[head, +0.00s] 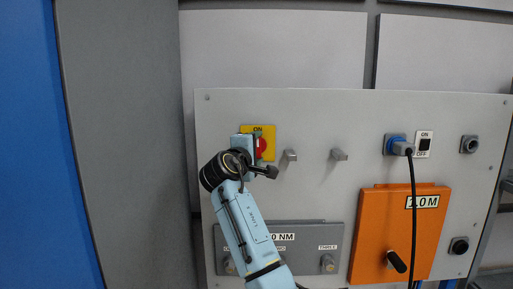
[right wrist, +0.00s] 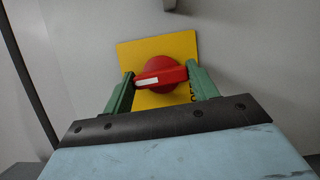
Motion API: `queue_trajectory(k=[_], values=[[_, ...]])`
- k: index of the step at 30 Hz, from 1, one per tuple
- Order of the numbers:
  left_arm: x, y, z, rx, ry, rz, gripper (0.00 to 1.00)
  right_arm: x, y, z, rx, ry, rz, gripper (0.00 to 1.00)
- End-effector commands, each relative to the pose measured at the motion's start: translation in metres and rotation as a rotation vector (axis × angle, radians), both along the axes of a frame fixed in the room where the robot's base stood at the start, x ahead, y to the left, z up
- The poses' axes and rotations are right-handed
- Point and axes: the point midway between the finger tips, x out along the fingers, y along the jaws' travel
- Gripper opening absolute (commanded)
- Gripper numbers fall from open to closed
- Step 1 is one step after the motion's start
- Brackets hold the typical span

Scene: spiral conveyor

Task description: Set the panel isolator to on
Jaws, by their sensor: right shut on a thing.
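The panel isolator is a red rotary handle (head: 262,146) on a yellow plate (head: 271,132) marked ON at the top, at the upper left of the grey panel. In the right wrist view the red handle (right wrist: 165,74) lies between the two green fingers of my right gripper (right wrist: 161,76), which is shut on it. Its white mark points left in that view. Part of the plate's lettering is hidden behind the right finger. In the head view my right gripper (head: 256,146) covers the left part of the isolator. My left gripper is not in view.
An orange box (head: 430,225) with a black handle and a grey box with knobs (head: 328,240) sit below. A grey wall stands at left.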

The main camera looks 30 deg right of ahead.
Motion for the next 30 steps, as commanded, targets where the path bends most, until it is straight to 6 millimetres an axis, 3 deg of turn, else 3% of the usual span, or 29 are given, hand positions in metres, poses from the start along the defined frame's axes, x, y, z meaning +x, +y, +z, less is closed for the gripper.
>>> queue_trajectory(k=[20,21,26,30], values=[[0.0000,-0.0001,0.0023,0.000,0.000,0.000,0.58,0.0001,0.0001,-0.0007,0.056,-0.031,0.001,0.35],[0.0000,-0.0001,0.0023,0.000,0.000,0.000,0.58,0.0001,0.0001,-0.0007,0.056,-0.031,0.001,0.61],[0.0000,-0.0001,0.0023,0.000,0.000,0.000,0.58,0.0001,0.0000,-0.0004,0.054,-0.031,0.001,0.80],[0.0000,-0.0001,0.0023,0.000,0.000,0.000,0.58,0.0001,0.0000,-0.0002,0.054,-0.031,0.001,0.80]])
